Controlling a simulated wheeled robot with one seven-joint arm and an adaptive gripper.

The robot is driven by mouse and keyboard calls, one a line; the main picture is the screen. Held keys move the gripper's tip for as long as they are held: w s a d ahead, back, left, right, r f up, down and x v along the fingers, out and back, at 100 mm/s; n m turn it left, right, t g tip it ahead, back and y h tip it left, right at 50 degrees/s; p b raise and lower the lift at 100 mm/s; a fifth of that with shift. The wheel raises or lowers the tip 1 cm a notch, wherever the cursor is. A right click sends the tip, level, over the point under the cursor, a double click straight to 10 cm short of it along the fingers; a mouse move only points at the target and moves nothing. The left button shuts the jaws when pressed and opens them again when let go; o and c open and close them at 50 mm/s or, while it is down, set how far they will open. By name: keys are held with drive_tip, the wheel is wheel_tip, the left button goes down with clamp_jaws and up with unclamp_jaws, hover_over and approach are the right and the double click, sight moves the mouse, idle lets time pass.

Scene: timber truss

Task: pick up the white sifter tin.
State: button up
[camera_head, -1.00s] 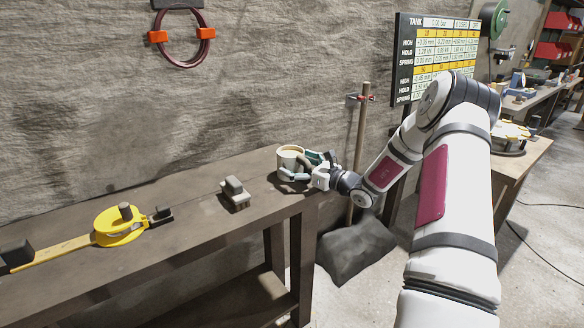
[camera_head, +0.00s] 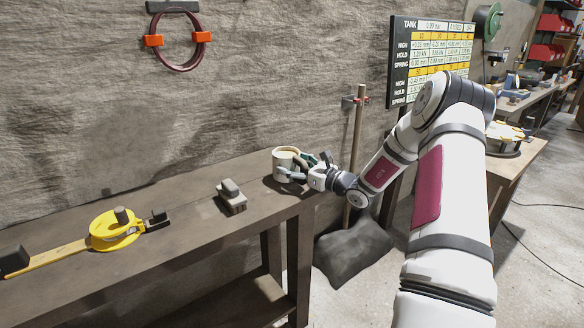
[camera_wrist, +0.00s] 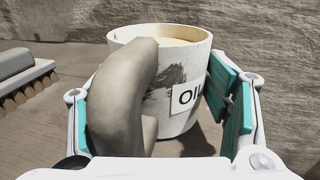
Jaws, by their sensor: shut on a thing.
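The white sifter tin (camera_head: 283,163) looks like a cup with a big grey handle and stands upright at the right end of the wooden bench. In the wrist view, the tin (camera_wrist: 176,88) has a dark smudge and a label whose visible letters read "OI". Its open top shows a pale inside. My gripper (camera_head: 299,168) is shut on the tin from the right. In the wrist view, the teal pads lie either side of it, the handle pointing toward my palm. The left pad is partly behind the handle. I cannot tell whether the tin's base touches the bench.
A grey brush (camera_head: 231,196) lies on the bench (camera_head: 175,212) left of the tin. The wall (camera_head: 95,100) rises close behind. A pole (camera_head: 356,130) and a dark sack (camera_head: 352,250) stand right of the bench.

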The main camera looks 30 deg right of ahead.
sight(301, 159)
drive_tip(key=r, duration=0.3)
drive_tip(key=shift+s+r+p, duration=0.1)
drive_tip(key=shift+s+p, duration=0.15)
drive_tip(key=shift+p, duration=0.15)
drive_tip(key=s+a+p, duration=0.1)
drive_tip(key=s+a, duration=0.2)
drive_tip(key=s, duration=0.4)
drive_tip(key=s+a+r, duration=0.1)
drive_tip(key=s+a, duration=0.2)
drive_tip(key=s, duration=0.4)
drive_tip(key=shift+s+p, duration=0.15)
drive_tip(key=shift+p, duration=0.25)
drive_tip(key=shift+r, duration=0.1)
drive_tip(key=o, duration=1.4)
drive_tip(key=shift+c, duration=0.2)
drive_tip(key=c, duration=1.4)
drive_tip(key=shift+o, duration=0.2)
